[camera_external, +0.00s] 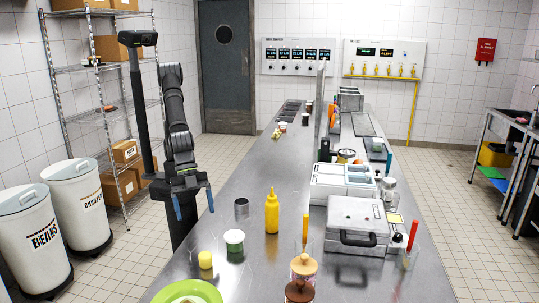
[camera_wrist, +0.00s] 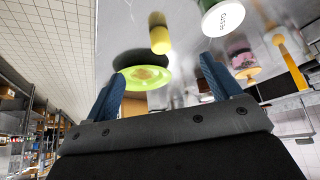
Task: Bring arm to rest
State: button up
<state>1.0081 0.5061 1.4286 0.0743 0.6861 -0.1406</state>
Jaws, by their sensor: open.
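My gripper (camera_external: 194,205) hangs pointing down at the left edge of the steel counter (camera_external: 262,185) in the external view. Its two blue fingers are spread apart with nothing between them. In the wrist view my gripper (camera_wrist: 165,85) also shows open and empty. My arm stands folded upright beside the counter.
On the counter near my gripper are a metal can (camera_external: 241,209), a white-green tub (camera_external: 234,240), a yellow cylinder (camera_external: 205,260), a mustard bottle (camera_external: 272,212) and a green plate (camera_external: 188,292). Appliances (camera_external: 357,225) line the right side. Bins (camera_external: 33,238) and shelving (camera_external: 100,68) stand left.

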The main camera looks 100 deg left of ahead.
jog(key=w+a+f+n+y, duration=0.1)
jog(key=w+a+f+n, duration=0.1)
jog(key=w+a, duration=0.4)
jog(key=w+a+f+n+t+y, duration=0.1)
jog(key=w+a+n, duration=0.3)
jog(key=a, duration=1.1)
jog(key=w+a+f+n+t+y, duration=0.1)
jog(key=w+a+f+n+y, duration=0.1)
jog(key=w+a, duration=0.8)
jog(key=shift+a+f+n+y, duration=0.3)
jog(key=shift+a+f+n, duration=0.4)
jog(key=shift+a+n, duration=0.25)
jog(key=a+n, duration=0.1)
jog(key=a, duration=0.4)
jog(key=w+a+f+n+y, duration=0.1)
jog(key=a, duration=0.4)
jog(key=w+a+n+y, duration=0.1)
jog(key=a+n, duration=0.1)
jog(key=a, duration=0.3)
jog(key=shift+w+f, duration=0.2)
jog(key=o, duration=0.4)
